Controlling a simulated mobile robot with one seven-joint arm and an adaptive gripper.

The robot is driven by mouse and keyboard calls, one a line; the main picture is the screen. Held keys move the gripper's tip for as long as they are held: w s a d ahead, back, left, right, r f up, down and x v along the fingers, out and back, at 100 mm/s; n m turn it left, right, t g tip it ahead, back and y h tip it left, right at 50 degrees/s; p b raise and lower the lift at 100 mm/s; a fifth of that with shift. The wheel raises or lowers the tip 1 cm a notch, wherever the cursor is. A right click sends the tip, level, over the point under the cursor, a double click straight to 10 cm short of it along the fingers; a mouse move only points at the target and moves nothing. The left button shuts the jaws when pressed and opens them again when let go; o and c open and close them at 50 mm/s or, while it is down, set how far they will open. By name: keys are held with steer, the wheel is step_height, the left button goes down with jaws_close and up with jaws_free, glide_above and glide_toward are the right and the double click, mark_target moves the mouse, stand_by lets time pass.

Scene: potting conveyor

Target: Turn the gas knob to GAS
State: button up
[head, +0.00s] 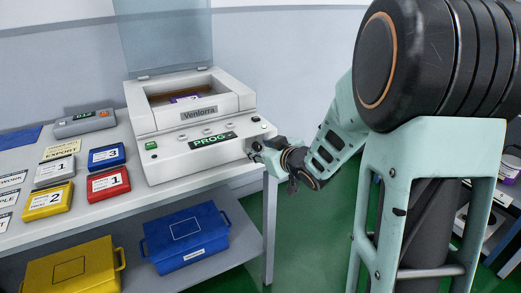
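The white Venlorra machine (195,165) stands on the bench with its clear lid raised. Its sloped panel carries several small round controls and a dark display (214,140) reading PROG. My gripper (256,151) is at the right end of the machine's front face, its fingertips close to or touching it. I cannot tell which control is the gas knob; one at that right end may be hidden behind my gripper. No GAS marking is readable. The fingers are too small and overlapped to show whether they are open or shut on something.
Yellow, red, blue and grey labelled cases, including the red case (108,184), lie on the bench left of the machine. A blue bin (187,238) and a yellow bin (72,270) sit on the shelf below. Green floor is open right of the bench.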

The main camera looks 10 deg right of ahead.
steer(key=shift+c, duration=0.4)
jaws_close()
